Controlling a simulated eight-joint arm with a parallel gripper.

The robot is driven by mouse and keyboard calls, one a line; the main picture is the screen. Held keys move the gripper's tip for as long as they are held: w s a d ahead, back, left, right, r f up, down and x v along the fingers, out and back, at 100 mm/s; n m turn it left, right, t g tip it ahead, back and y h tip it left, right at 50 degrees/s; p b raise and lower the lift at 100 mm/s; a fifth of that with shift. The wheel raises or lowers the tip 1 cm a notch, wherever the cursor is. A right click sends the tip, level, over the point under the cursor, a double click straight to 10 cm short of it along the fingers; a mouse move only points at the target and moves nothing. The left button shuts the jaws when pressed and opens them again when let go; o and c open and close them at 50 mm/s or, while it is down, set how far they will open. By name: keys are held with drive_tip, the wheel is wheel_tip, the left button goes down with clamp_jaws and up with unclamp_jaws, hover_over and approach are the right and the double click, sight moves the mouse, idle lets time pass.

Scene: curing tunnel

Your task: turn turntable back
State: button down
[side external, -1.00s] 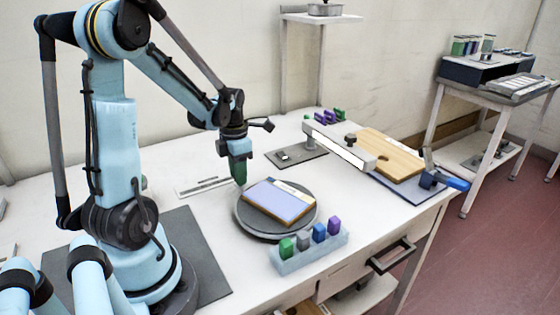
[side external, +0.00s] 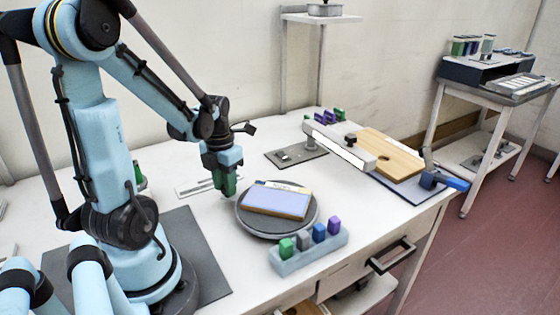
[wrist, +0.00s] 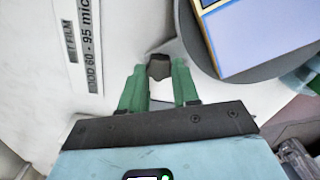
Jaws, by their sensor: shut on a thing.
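The round grey turntable (side external: 250,227) sits on the bench with a wood-edged lavender panel (side external: 276,200) lying on it, its long side nearly level in the side view. My gripper (side external: 226,186) points down at the turntable's left edge. In the wrist view its green fingers (wrist: 159,85) are shut on a dark knob (wrist: 159,66) beside the turntable's rim (wrist: 198,62). How the knob joins the turntable is not clear to see.
A rack (side external: 312,254) of coloured blocks stands close in front of the turntable. A labelled strip (side external: 200,187) lies behind my gripper. A grey plate (side external: 297,153) and a wooden board (side external: 390,157) lie farther back.

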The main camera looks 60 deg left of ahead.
drive_tip(key=shift+s+d, duration=0.1)
drive_tip(key=shift+s, duration=0.1)
idle(0.3)
drive_tip(key=c, duration=0.8)
unclamp_jaws()
drive_tip(key=shift+r, duration=6.05)
